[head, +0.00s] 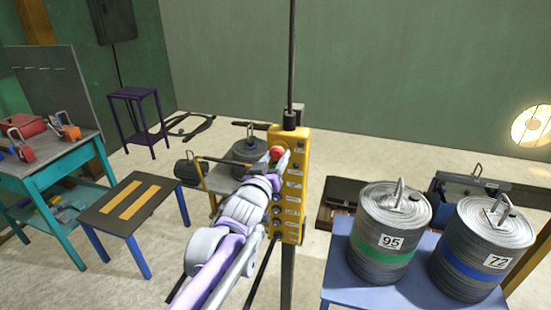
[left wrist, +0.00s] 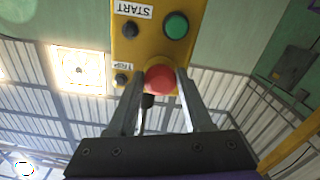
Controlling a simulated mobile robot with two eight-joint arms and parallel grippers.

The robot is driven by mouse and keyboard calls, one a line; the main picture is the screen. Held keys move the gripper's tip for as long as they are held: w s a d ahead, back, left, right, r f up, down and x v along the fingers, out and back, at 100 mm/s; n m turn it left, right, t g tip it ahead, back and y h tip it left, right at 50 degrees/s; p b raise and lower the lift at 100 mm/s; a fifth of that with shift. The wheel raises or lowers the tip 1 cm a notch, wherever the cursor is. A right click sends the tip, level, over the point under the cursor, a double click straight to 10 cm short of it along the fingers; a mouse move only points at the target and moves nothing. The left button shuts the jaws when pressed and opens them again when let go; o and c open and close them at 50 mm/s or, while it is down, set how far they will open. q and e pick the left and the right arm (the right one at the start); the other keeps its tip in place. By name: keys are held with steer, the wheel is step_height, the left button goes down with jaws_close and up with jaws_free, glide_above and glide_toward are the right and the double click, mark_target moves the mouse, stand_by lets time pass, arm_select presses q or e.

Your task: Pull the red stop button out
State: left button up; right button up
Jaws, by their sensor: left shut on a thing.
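The red stop button (head: 277,153) is a round red knob near the top of the yellow control box (head: 302,135), which hangs upright from a dark cable. The red stop button also shows in the left wrist view (left wrist: 159,79), between the two fingertips. My left gripper (head: 284,160) is at the button, and in the left wrist view its fingers (left wrist: 160,88) are shut on the button's sides. A green button (left wrist: 176,25) and a black button (left wrist: 130,30) beside a START label are on the same yellow face. My right gripper is not in view.
A small dark-topped table (head: 125,205) and a teal workbench (head: 45,165) stand at the left. A purple stool (head: 138,95) stands behind. Open floor lies between.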

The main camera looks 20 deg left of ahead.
arm_select(q)
jaws_close()
steer(key=shift+s, duration=0.55)
steer(key=o, duration=1)
jaws_free()
steer(key=shift+c, duration=0.2)
steer(key=o, duration=0.3)
steer(key=shift+s, duration=0.15)
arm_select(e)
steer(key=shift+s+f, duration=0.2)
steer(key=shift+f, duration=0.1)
arm_select(q)
steer(key=s+b, duration=0.1)
steer(key=s, duration=0.9)
steer(key=shift+s+a+b, duration=0.2)
steer(key=shift+s+b, duration=0.2)
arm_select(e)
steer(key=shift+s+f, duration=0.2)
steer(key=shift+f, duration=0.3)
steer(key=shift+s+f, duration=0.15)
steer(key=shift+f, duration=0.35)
